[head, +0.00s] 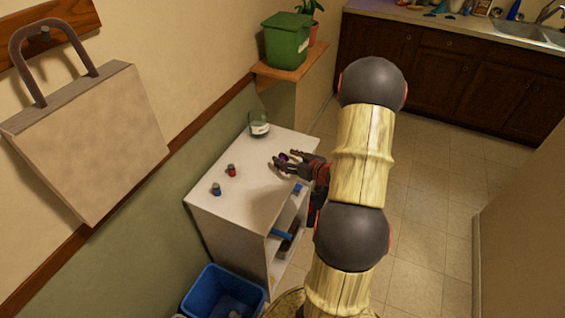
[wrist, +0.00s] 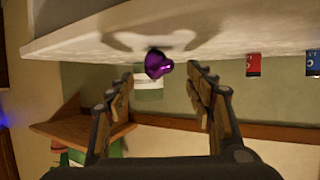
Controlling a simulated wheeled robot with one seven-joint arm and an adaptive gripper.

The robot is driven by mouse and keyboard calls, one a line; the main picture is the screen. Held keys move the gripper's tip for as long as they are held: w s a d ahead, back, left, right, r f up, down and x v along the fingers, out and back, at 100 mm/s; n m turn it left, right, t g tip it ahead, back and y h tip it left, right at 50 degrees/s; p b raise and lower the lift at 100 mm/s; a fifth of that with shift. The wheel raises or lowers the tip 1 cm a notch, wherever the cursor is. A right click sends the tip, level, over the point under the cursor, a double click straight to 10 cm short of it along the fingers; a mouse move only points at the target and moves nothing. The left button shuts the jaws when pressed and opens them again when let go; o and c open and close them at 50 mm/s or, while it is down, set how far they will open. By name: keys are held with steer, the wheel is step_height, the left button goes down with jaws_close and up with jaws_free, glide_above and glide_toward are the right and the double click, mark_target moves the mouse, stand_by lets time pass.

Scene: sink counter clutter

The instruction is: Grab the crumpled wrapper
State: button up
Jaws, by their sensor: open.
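The crumpled wrapper is a small shiny purple lump (wrist: 157,65) on the white cabinet top, seen in the wrist view, which looks upside down. In the head view it is a small purple patch (head: 283,156), partly hidden by my fingers. My gripper (head: 281,163) is low over the right part of the cabinet top. In the wrist view my gripper (wrist: 160,75) is open, with one finger on either side of the wrapper's line. The wrapper shows just beyond the fingertips or between them; I cannot tell which. No finger visibly touches it.
A red can (head: 231,170) and a blue can (head: 216,189) stand left on the white cabinet top (head: 247,192). A blue bin (head: 222,292) is below. A green container (head: 287,40) sits on a ledge.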

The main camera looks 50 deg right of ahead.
steer(key=x, duration=0.3)
steer(key=shift+b, duration=0.35)
steer(key=shift+s, duration=0.1)
steer(key=c, duration=0.9)
